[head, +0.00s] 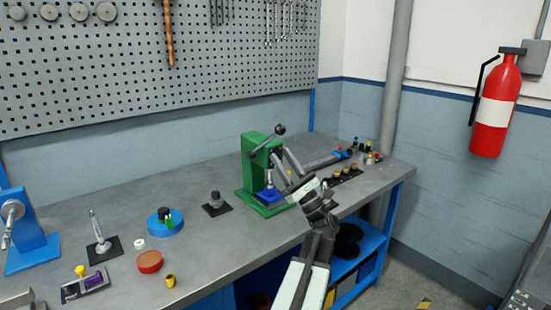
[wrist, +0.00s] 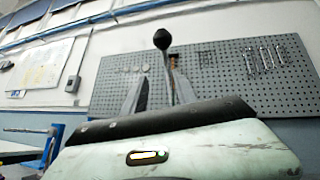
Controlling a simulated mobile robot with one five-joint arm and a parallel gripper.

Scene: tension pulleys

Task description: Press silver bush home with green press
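The green press (head: 250,165) stands on the bench, with a lever ending in a dark ball knob (head: 281,129) tilted up to the right. A blue block (head: 270,195) sits on its base under a pale ram. I cannot make out the silver bush there. My gripper (head: 282,160) is beside the press, on its right and below the knob. In the wrist view its two grey fingers (wrist: 158,90) stand apart, with the black knob (wrist: 161,40) and its rod seen between and beyond them. Whether they touch the lever is unclear.
Left of the press are a small dark fixture (head: 215,203), a blue round stand (head: 165,222), a red round dish (head: 149,262) and a blue machine (head: 30,237). Several small parts (head: 362,153) lie at the right end. A pegboard (head: 160,65) backs the bench.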

